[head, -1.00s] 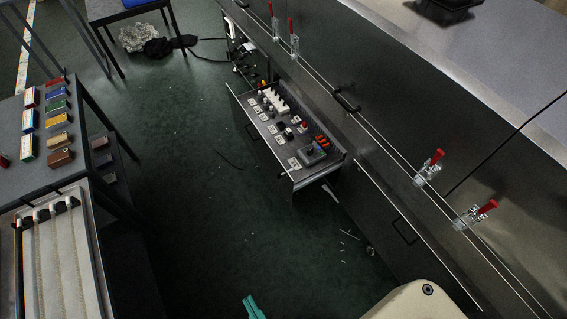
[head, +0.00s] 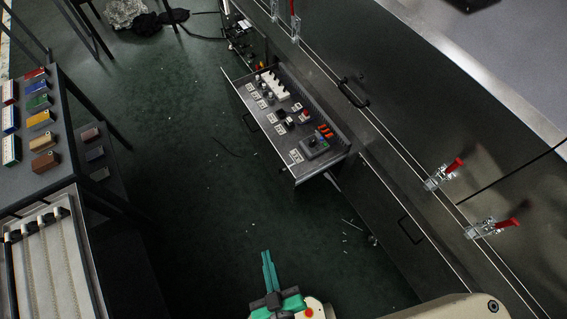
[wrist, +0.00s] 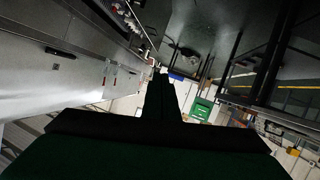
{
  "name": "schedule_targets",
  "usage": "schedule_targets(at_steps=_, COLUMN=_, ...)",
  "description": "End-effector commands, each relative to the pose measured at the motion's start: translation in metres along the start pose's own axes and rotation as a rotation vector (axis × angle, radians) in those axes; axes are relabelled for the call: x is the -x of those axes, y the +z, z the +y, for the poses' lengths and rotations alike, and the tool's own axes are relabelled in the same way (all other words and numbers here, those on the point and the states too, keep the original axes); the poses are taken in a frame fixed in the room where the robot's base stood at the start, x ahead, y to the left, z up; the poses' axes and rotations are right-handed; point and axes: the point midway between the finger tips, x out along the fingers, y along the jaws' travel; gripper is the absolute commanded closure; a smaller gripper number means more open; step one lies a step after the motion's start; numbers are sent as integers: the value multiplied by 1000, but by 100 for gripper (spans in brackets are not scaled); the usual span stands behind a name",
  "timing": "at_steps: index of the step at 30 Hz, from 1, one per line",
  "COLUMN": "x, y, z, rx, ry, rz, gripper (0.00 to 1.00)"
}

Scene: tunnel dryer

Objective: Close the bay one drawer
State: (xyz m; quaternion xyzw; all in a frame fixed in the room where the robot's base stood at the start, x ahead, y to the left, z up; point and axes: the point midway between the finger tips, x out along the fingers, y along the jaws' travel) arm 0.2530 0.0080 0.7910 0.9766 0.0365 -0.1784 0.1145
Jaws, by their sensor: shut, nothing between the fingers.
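An open drawer (head: 292,172) juts out from the dark cabinet front in the head view, over the green floor. My gripper (head: 268,262) is at the bottom centre of the head view, below and apart from the drawer. Its teal fingers are together and empty. In the wrist view the fingers (wrist: 160,95) show as a dark shape, and a drawer edge with contents (wrist: 122,12) shows at the top.
A closed drawer front with a handle (head: 410,230) is right of the open one. Clamps with red grips (head: 445,172) line the cabinet. A table (head: 70,150) with coloured blocks and a white-slatted tray (head: 60,260) stand at left. The floor between is mostly free.

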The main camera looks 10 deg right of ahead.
Motion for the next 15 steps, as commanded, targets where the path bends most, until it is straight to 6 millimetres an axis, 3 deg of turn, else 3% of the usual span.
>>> schedule_targets(at_steps=1, x=-20, y=17, z=-6, rx=74, ry=-14, rz=-32, gripper=100)
schedule_targets(at_steps=6, x=-80, y=77, z=-20, rx=354, ry=-65, rz=-171, gripper=100)
schedule_targets(at_steps=9, x=-116, y=106, z=-24, rx=517, ry=-96, rz=-250, gripper=100)
schedule_targets(at_steps=15, x=-186, y=146, z=-27, rx=840, ry=-161, rz=-407, gripper=100)
